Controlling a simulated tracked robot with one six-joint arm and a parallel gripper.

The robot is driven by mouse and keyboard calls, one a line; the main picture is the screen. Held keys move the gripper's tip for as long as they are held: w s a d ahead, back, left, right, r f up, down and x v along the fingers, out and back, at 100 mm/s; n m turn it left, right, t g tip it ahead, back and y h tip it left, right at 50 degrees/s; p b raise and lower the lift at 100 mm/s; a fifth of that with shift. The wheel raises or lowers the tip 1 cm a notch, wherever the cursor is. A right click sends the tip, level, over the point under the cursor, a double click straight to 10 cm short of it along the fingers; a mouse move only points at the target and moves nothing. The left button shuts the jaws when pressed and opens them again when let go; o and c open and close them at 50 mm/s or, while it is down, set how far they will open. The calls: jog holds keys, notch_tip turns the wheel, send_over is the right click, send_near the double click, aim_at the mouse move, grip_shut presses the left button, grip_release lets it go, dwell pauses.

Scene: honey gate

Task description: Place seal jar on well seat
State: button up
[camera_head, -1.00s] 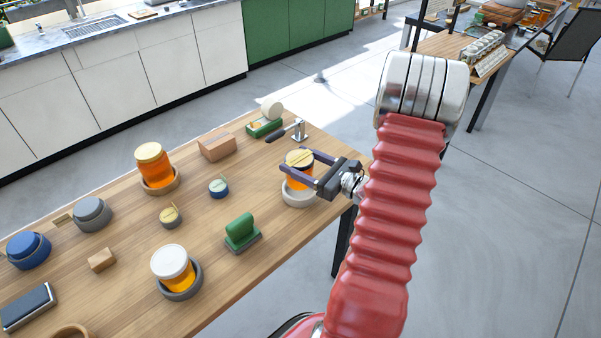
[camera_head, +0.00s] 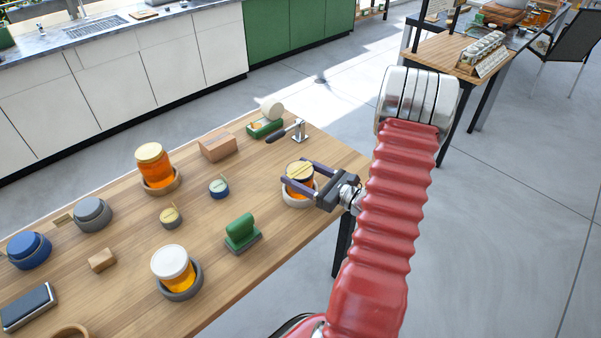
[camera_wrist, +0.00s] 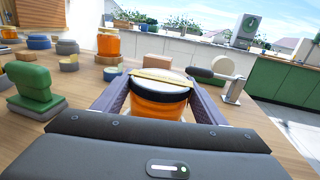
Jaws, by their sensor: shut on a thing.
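The seal jar (camera_head: 299,187) is an amber jar with a dark band and a pale yellow strip across its top. It stands upright low within the white ring of the well seat (camera_head: 297,202); I cannot tell whether it touches the bottom. My gripper (camera_head: 295,171) is shut on the jar, one finger along each side. In the wrist view the jar (camera_wrist: 160,107) sits between the fingers of my gripper (camera_wrist: 160,84), and its lower part is hidden by the gripper body.
A green stamp-like block (camera_head: 241,231) and a white-lidded jar (camera_head: 172,263) are to the left. A metal post with a dark handle (camera_head: 299,131), a green roll holder (camera_head: 265,127) and a cardboard box (camera_head: 217,147) lie behind. The table's right edge is close to the seat.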

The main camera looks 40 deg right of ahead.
dwell(0.3)
jog(key=o, duration=1.7)
jog(key=v, duration=1.2)
jog(key=shift+r, duration=0.1)
